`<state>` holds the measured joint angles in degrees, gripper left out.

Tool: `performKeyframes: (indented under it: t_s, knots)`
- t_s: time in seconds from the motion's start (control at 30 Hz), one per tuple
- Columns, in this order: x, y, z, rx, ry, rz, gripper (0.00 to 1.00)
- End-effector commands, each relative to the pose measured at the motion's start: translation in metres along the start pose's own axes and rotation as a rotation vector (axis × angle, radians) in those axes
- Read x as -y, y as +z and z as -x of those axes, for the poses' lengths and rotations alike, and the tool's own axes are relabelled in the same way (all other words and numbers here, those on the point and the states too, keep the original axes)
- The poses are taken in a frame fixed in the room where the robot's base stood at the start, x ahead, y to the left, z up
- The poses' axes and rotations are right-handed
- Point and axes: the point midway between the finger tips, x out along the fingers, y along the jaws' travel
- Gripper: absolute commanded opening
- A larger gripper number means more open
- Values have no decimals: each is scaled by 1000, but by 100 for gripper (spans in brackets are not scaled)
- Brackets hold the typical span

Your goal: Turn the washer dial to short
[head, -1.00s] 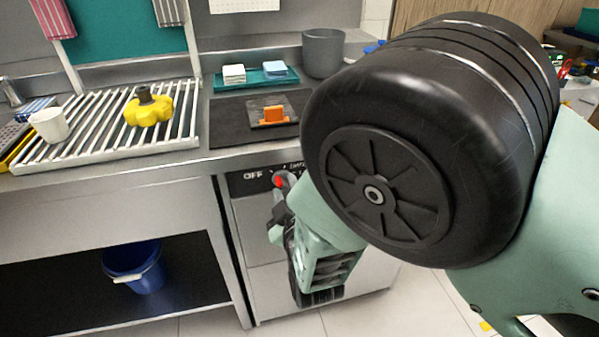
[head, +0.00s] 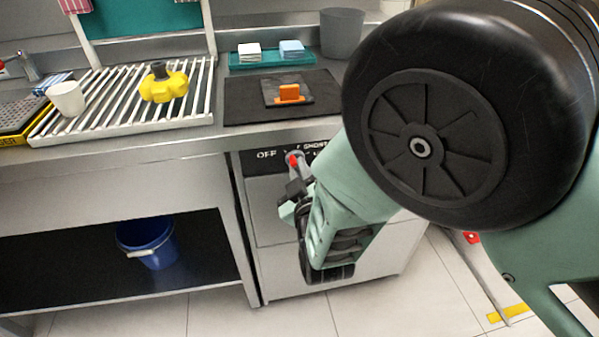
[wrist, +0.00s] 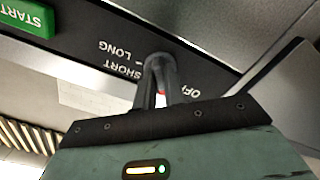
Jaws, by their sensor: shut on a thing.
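The washer (head: 275,220) stands under the counter, with a dark control panel (head: 262,168) along its top front. In the head view a red part of the dial (head: 294,160) shows between the OFF and SHORT labels. My gripper (head: 297,187) is at the dial, in front of the panel. In the wrist view, upside down, my gripper (wrist: 162,75) is shut on the dial, with a sliver of red (wrist: 161,89) between the fingers. The SHORT, LONG and OFF labels show around it. The fingers cover most of the dial, so I cannot tell where it points.
A green START button (wrist: 25,18) is on the same panel. On the counter above are a dark mat (head: 240,103) with an orange-handled tool (head: 290,93), a teal tray (head: 270,60) and a grey pot (head: 341,35). A blue bucket (head: 147,243) sits on the lower shelf at left.

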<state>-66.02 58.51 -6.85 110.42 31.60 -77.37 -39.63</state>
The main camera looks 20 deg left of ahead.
Motion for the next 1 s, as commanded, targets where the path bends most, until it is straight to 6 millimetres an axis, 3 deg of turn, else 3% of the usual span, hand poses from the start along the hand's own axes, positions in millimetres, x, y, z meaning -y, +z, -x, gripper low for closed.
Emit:
performKeyframes:
  t_s: [1.0]
  knots:
    - [2, 2, 0, -1, 1, -833, 0]
